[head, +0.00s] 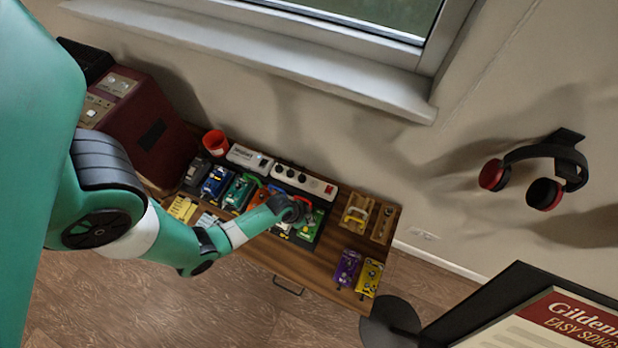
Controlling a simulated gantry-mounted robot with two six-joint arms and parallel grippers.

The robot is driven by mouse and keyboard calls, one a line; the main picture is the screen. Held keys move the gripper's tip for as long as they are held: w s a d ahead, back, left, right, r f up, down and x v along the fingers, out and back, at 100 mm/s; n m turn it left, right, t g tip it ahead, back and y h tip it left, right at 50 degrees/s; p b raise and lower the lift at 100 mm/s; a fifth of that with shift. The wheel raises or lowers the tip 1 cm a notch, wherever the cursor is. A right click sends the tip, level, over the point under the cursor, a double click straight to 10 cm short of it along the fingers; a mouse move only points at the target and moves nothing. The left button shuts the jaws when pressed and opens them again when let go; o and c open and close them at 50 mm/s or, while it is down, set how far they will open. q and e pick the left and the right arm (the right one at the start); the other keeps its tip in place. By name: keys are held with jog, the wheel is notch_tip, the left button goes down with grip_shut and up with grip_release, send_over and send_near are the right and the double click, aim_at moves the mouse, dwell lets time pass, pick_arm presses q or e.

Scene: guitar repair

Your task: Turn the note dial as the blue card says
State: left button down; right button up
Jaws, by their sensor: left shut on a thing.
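My left gripper (303,212) comes in from the left and is down at the right end of the pedal row. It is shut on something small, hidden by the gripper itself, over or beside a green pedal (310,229). I cannot make out the note dial at this size. A pale bluish card (207,220) lies at the table's front left, beside a yellow card (182,208); its writing is too small to read. My right gripper is not in view.
A wooden table (330,262) carries several coloured pedals, a white power strip (304,180) and a red cup (215,142). A purple pedal (347,267) and a yellow pedal (369,277) stand at the front right. A dark red amplifier (150,125) is at the left.

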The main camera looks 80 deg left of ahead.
pick_arm(q)
jog(key=shift+r+n, duration=0.1)
jog(key=shift+n, duration=0.2)
jog(key=shift+d+n+y+p, duration=0.1)
jog(key=shift+n+y+p, duration=0.2)
jog(key=shift+p, duration=0.15)
jog(key=shift+n+y+p, duration=0.35)
jog(key=shift+n+y, duration=0.05)
jog(key=shift+n, duration=0.5)
jog(key=shift+w+d+n+g+y, duration=0.15)
jog(key=shift+n+g+y, duration=0.3)
jog(key=shift+n, duration=1.05)
jog(key=c, duration=0.7)
grip_release()
